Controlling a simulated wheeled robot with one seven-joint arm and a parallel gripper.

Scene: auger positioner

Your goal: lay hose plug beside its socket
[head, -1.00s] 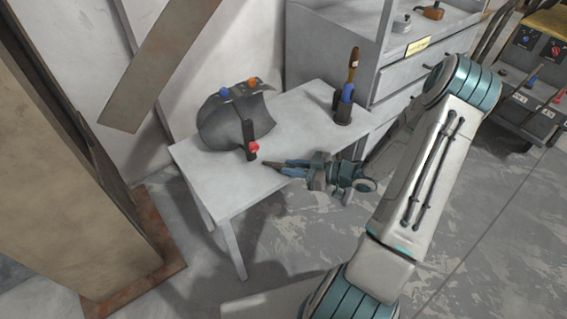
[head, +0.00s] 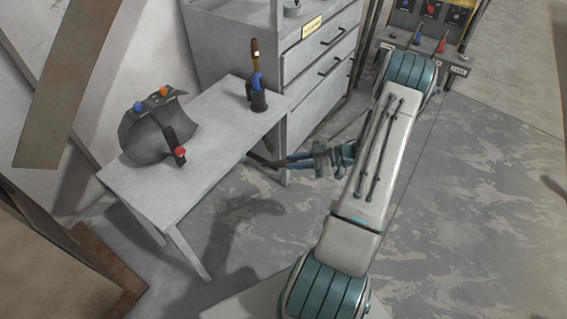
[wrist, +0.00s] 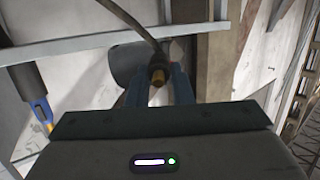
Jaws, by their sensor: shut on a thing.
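My gripper (head: 284,161) is low beside the right end of the grey table, off its edge. The hose runs up and left from the plug in that view. In the head view only a small dark piece (head: 261,160) shows at the fingertips. I cannot make out the plug's socket in either view.
The grey table (head: 190,186) holds a dark mask-like shell (head: 142,142) with coloured knobs, and a dark cup (head: 259,102) with a blue-handled tool. A drawer cabinet (head: 318,60) stands behind. A machine (head: 459,66) with levers is at top right. Floor right of my arm is clear.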

